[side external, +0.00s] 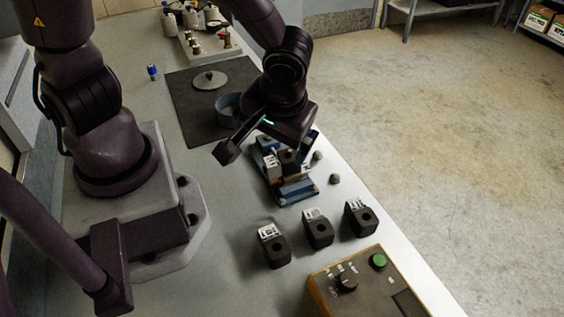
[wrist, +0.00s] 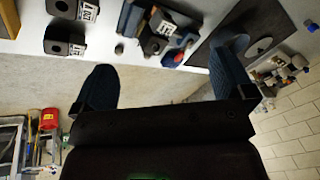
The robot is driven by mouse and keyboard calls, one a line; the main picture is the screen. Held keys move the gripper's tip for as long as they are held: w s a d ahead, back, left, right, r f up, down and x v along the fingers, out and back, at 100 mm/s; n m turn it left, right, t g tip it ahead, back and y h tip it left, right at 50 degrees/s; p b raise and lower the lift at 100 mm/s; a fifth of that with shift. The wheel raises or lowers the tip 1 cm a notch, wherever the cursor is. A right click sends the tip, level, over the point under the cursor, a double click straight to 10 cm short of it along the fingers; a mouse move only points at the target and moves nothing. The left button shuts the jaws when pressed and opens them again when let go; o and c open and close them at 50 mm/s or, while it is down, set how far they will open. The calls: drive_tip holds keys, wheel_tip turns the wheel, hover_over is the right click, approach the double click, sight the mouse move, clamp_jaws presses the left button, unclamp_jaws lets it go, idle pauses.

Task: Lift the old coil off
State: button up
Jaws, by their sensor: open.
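A blue valve fixture (side external: 297,190) stands on the bench under my gripper (side external: 289,145) and carries dark coils with white labels. It also shows in the wrist view (wrist: 131,18), where one labelled coil (wrist: 153,46) lies between the spread fingers. My gripper (wrist: 166,56) is open and empty, above the fixture and apart from it as far as I can tell. My wrist and fingers hide part of the fixture in the side view. I cannot tell which mounted coil is the old one.
Three loose black coils (side external: 318,230) stand in front of the fixture. Small round nuts (side external: 334,179) lie at its right. A yellow-edged control box (side external: 349,281) is at the front. A dark mat (side external: 190,100) with a blue ring (side external: 227,107) lies behind. The bench edge is close on the right.

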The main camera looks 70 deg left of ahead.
sight(281, 158)
drive_tip(key=w+a+f+n, duration=0.1)
drive_tip(key=f+n, duration=0.1)
drive_tip(key=n, duration=0.1)
drive_tip(key=w+a+f+n, duration=0.1)
drive_tip(key=f+n, duration=0.1)
drive_tip(key=n, duration=0.1)
drive_tip(key=w+a+f+n+t, duration=0.1)
drive_tip(key=a+f+n, duration=0.1)
drive_tip(key=f+n, duration=0.1)
drive_tip(key=shift+w+y, duration=0.25)
drive_tip(key=shift+y, duration=0.15)
drive_tip(key=shift+x, duration=3)
drive_tip(key=shift+s, duration=0.1)
drive_tip(key=shift+d, duration=0.1)
drive_tip(key=c, duration=0.9)
